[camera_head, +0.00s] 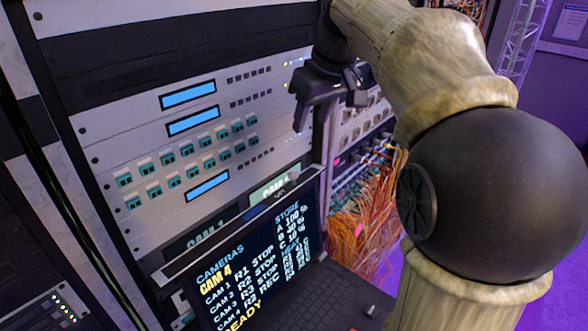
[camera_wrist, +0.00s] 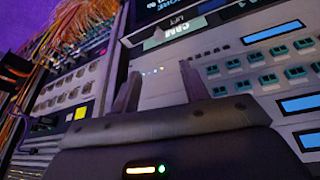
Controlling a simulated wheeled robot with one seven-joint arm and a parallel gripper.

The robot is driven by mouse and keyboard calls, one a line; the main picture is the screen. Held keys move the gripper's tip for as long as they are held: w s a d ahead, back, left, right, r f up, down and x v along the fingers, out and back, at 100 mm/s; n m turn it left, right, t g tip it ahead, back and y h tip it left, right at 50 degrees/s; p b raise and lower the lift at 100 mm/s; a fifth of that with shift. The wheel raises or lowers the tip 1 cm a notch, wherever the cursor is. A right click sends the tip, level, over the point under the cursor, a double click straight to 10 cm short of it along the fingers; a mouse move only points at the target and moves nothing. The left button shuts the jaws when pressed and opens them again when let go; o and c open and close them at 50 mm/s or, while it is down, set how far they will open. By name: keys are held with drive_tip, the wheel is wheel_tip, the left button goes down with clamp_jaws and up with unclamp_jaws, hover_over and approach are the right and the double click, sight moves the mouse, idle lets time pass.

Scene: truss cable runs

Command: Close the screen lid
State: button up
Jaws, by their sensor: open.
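The screen lid (camera_head: 250,262) stands open and raised in front of the rack in the head view. Its lit display shows camera names and status text, and it leans back from a dark keyboard base (camera_head: 330,295). In the wrist view the lid's top part (camera_wrist: 200,8) shows upside down at the upper edge, near a "LIFT" label. My gripper (camera_head: 328,112) is open and empty, above and slightly right of the lid's top edge, in front of the rack panels. Its two fingers (camera_wrist: 158,88) also show in the wrist view, apart from the lid.
The rack (camera_head: 110,155) has blue displays and rows of teal connectors behind the lid. Orange cables (camera_head: 365,235) hang to the right of the lid. A patch panel (camera_wrist: 70,90) stands left in the wrist view. My arm covers the right of the head view.

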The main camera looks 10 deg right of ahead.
sight(293, 171)
drive_tip(key=shift+w, duration=0.1)
idle(0.3)
drive_tip(key=p+x, duration=0.2)
drive_tip(key=x, duration=1.5)
drive_tip(key=shift+f+p, duration=0.15)
drive_tip(key=shift+p, duration=0.15)
clamp_jaws()
